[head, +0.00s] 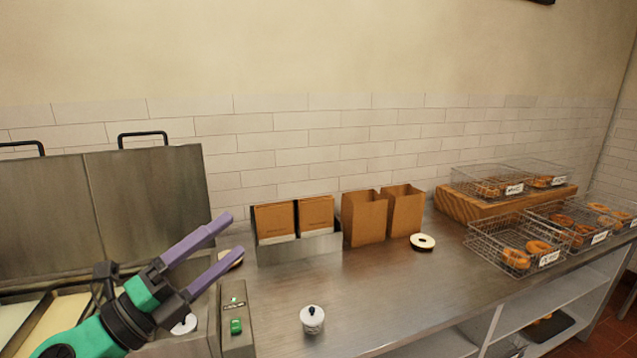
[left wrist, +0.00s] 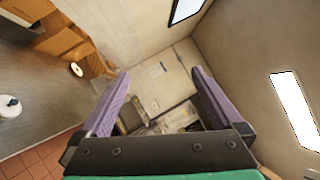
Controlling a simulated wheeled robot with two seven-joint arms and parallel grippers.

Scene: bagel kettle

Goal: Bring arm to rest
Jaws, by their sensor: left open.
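My left gripper (head: 212,256) is at the lower left of the head view, with its two purple fingers spread apart and nothing between them. It is raised in front of the metal counter (head: 380,290), near its left end. In the left wrist view the open fingers (left wrist: 160,105) frame only the far part of the room. My right gripper is not in view.
A white lidded jar (head: 312,319) and a bagel half (head: 422,242) stand on the counter. Paper bags (head: 364,217) stand behind, beside a metal bag holder (head: 300,248). Wire baskets of bagels (head: 515,245) are at right. A control box (head: 236,325) is near my gripper.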

